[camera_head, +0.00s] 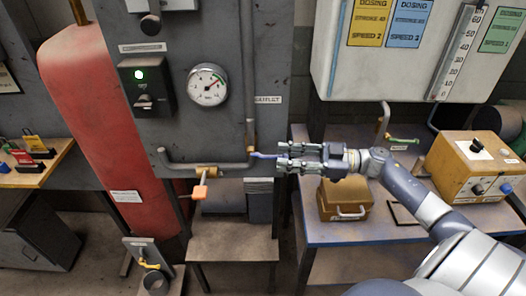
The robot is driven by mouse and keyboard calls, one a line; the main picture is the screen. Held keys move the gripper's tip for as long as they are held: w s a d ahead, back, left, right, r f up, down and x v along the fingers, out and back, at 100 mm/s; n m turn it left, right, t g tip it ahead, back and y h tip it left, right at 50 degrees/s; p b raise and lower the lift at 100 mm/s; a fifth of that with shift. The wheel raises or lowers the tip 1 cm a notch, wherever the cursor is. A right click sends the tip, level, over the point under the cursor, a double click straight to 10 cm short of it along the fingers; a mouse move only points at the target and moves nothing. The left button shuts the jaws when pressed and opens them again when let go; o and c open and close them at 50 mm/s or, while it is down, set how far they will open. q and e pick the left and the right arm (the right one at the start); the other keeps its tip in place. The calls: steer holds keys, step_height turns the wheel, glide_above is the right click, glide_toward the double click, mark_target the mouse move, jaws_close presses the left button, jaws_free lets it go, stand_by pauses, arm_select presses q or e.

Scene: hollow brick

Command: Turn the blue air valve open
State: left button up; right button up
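The blue air valve handle (264,155) is a thin lever at the pipe junction on the grey panel's lower right. It sticks out to the right, roughly level and across the vertical pipe. My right gripper (283,158) reaches in from the right. Its two fingers are apart, one above and one below the line of the lever, with the lever's outer end at the gap between them. I cannot tell whether either finger touches it. My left gripper is not in view.
An orange-tagged valve (200,191) hangs on the pipe to the left. A gauge (208,85) sits above on the panel. The blue table (330,233) holds a brown case (345,199) and a yellow box (470,165). A green-handled valve (403,140) is behind my arm.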

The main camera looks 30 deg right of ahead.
mark_target(264, 156)
steer(key=x, duration=0.4)
steer(key=shift+w+d+r+p, duration=0.1)
steer(key=shift+d+p, duration=0.05)
steer(key=shift+p, duration=0.2)
steer(key=x, duration=0.3)
steer(key=shift+p, duration=0.3)
steer(key=shift+f, duration=0.2)
steer(key=shift+c, duration=0.2)
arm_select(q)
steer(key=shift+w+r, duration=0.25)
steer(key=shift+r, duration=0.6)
arm_select(e)
steer(key=shift+d, duration=0.1)
jaws_close()
